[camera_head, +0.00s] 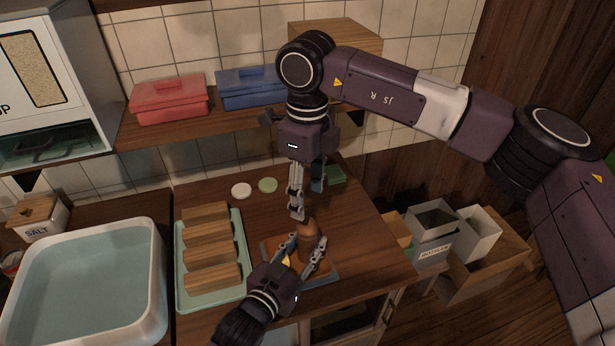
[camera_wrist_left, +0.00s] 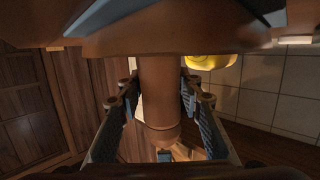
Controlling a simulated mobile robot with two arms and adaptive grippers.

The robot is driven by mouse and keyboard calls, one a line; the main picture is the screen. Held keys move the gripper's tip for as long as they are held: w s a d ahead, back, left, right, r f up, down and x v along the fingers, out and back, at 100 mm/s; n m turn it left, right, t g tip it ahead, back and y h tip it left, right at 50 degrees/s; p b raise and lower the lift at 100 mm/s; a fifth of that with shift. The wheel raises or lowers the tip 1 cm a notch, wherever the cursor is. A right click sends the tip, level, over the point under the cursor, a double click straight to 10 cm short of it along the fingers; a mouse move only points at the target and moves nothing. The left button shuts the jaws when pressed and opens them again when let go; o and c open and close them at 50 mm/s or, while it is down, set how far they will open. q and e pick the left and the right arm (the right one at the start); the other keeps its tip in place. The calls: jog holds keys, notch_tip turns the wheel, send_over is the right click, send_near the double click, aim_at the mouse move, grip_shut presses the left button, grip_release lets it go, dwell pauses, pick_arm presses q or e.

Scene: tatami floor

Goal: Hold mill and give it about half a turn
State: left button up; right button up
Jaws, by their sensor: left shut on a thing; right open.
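The brown wooden mill (camera_head: 309,232) stands on the counter, over a tray or board (camera_head: 320,270). My left gripper (camera_head: 306,246) reaches in from the lower left and is shut on the mill, with a finger on each side. In the left wrist view the mill's narrow brown body (camera_wrist_left: 160,85) runs between the fingers of the gripper (camera_wrist_left: 158,98), below a wider brown part. My right gripper (camera_head: 305,200) hangs down just above the mill and is open. Its fingers overlap in the head view, so the gap to the mill's top is hard to judge.
A green tray (camera_head: 238,225) with wooden blocks lies left of the mill, beside a white basin (camera_head: 150,290). White (camera_head: 241,190) and green (camera_head: 268,185) discs lie behind. Several boxes (camera_head: 432,220) stand at right. A shelf with red (camera_head: 170,100) and blue (camera_head: 248,90) boxes is above.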

jog(key=shift+r, duration=1.95)
pick_arm(q)
jog(key=o, duration=1.3)
jog(key=shift+o, duration=0.2)
